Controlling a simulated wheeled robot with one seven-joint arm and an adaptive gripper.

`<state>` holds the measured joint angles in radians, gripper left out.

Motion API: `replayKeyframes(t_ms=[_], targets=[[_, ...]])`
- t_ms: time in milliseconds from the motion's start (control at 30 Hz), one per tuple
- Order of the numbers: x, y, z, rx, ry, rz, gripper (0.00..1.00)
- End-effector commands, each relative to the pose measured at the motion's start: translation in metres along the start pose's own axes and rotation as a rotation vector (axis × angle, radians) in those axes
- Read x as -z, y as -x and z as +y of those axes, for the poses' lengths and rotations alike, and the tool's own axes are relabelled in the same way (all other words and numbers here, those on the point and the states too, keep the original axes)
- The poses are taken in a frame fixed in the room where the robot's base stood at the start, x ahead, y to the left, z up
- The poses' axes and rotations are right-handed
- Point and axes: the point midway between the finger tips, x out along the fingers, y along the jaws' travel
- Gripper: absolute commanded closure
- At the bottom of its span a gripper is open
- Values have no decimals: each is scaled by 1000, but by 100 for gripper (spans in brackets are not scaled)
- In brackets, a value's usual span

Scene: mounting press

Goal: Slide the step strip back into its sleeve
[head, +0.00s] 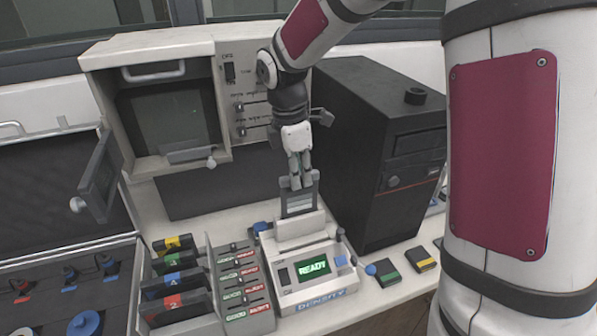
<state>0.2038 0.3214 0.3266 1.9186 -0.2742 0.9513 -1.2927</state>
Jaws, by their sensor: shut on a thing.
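My gripper (300,180) points down and its fingers are shut on the top of the step strip (298,203), a dark-edged upright card with grey bands. The strip stands above the back of a white meter (313,278) labelled DENSITY, whose green display reads READY. The strip's lower edge meets or passes behind the meter's raised white back part (300,229); I cannot tell whether it sits in a slot. I cannot pick out the sleeve with certainty; dark holders with yellow, green, blue and red labels stand in a rack (190,325) to the left.
A row of labelled sliders (241,283) lies between rack and meter. A black computer-like box (372,150) stands close to the right of my gripper. A cream cabinet (165,100) with an open door is behind left. Small coloured blocks (388,279) lie at the right.

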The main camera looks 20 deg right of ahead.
Motion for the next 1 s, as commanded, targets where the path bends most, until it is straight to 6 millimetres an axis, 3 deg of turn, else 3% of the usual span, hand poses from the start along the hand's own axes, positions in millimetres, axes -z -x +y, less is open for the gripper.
replayKeyframes(t_ms=[167, 1000], targets=[[0, -2, 0, 0, 0, 0, 100], [7, -55, 0, 1, 1, 0, 100]])
